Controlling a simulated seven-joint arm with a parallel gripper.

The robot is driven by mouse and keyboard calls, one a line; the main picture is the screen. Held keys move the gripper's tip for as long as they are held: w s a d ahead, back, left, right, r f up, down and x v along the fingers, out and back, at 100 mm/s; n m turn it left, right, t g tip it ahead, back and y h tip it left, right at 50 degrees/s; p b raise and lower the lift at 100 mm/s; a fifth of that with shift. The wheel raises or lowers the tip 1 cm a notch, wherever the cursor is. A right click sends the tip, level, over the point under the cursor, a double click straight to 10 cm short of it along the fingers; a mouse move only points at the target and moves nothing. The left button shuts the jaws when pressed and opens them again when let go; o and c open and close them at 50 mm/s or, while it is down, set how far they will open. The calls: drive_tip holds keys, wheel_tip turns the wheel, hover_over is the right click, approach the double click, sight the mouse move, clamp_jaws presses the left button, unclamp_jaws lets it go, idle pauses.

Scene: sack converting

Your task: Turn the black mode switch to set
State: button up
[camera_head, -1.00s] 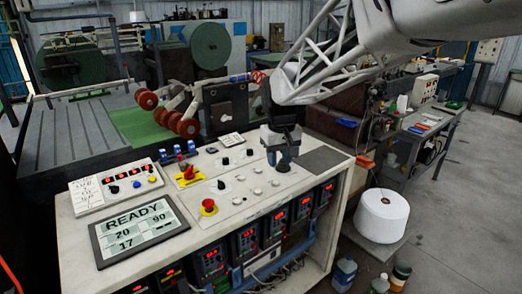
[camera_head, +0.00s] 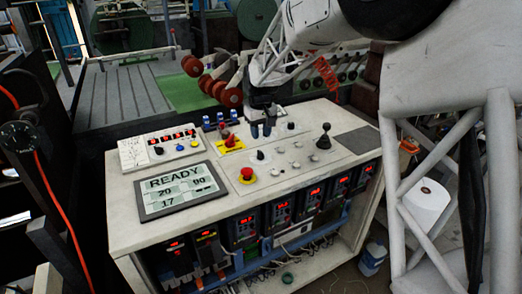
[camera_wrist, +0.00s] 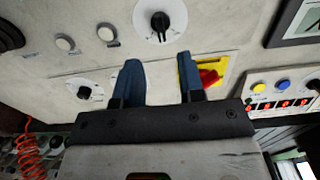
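A black knob on a round white dial (camera_head: 260,155) sits on the pale console top; it also shows at the top of the wrist view (camera_wrist: 160,22). A second, smaller black knob on a white dial (camera_wrist: 84,92) lies left of the fingers in the wrist view and behind right of my gripper in the head view (camera_head: 291,125). I cannot read labels to tell which is the mode switch. My gripper (camera_head: 262,131) points down above the console, behind the first knob. Its two blue fingers (camera_wrist: 158,68) are apart with nothing between them.
A red switch on a yellow plate (camera_head: 229,141) is close left of my gripper. A red emergency button (camera_head: 247,174), a black joystick (camera_head: 324,137) and several white buttons stand around. The display (camera_head: 178,190) reads READY. A dark flat pad (camera_head: 358,142) lies at right.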

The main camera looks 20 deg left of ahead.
sight(261, 155)
idle(0.4)
drive_tip(key=shift+f, duration=3.9)
drive_tip(key=shift+c, duration=0.3)
clamp_jaws()
